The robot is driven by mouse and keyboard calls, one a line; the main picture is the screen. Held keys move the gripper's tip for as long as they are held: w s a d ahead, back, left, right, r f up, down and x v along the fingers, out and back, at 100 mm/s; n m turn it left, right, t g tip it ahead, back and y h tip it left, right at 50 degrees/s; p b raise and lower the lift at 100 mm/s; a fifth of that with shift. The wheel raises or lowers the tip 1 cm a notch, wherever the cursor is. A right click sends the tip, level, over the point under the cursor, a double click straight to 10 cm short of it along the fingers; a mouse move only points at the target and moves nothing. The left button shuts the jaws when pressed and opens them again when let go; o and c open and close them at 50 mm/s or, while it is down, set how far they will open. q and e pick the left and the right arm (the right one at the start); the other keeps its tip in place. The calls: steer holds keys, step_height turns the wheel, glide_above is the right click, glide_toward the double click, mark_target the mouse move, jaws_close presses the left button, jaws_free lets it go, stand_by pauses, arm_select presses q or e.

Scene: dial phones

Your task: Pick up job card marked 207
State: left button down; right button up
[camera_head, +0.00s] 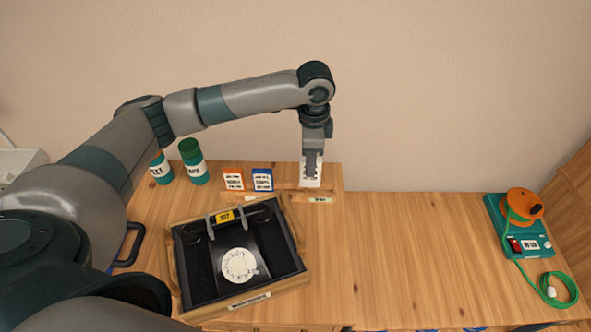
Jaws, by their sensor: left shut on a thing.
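My left gripper (311,178) points down at the right end of the card rack (285,195), shut on a pale card (317,183). The gripper covers most of this card, and I cannot read a number on it. The card's lower edge is at the rack; I cannot tell whether it is still touching. An orange-edged card (233,181) and a blue-edged card (262,180) stand upright in the rack to the left. Their small print is not legible. My right gripper is not in view.
A black dial phone (290,262) with a yellow 207 plate (224,217) sits in a wooden tray in front of the rack. Two green-capped bottles (193,165) stand at the left. An orange and teal device (522,243) with green cable is at the far right. The table's right-middle is clear.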

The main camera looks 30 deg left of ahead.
arm_select(q)
steer(key=d+r+b, duration=0.1)
steer(key=d+r, duration=0.3)
steer(key=d, duration=0.2)
steer(key=shift+d+b, duration=0.25)
steer(key=shift+b, duration=0.05)
steer(key=shift+w, duration=0.1)
